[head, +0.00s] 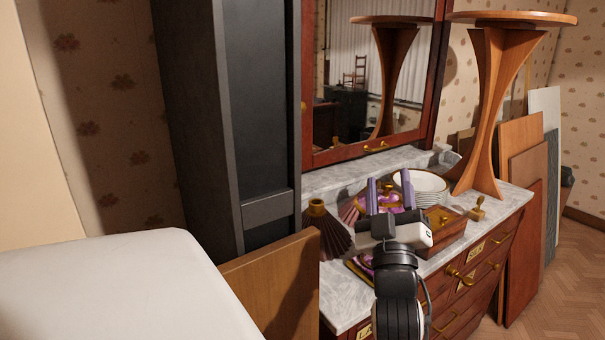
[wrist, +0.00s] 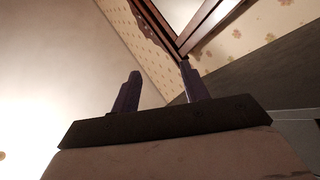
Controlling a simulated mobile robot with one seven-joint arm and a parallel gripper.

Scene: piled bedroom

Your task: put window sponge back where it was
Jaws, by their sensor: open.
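My gripper (head: 390,183) is raised in front of the marble-topped dresser (head: 341,298), its two purple fingers pointing up and apart. In the wrist view my gripper (wrist: 160,80) is open with nothing between the fingers. I cannot make out a window sponge for certain. A pink-purple patterned thing (head: 388,201) shows behind the fingers, partly hidden by them. Another purple and gold piece (head: 362,263) shows left of my wrist, mostly hidden by my arm.
On the dresser are a wooden box (head: 447,225), a stack of white plates (head: 425,183), a dark pleated object (head: 327,232), a small brass-coloured item (head: 478,209) and a tall wooden stand (head: 486,110). A mirror (head: 375,80) stands behind. A bed (head: 120,285) fills the lower left.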

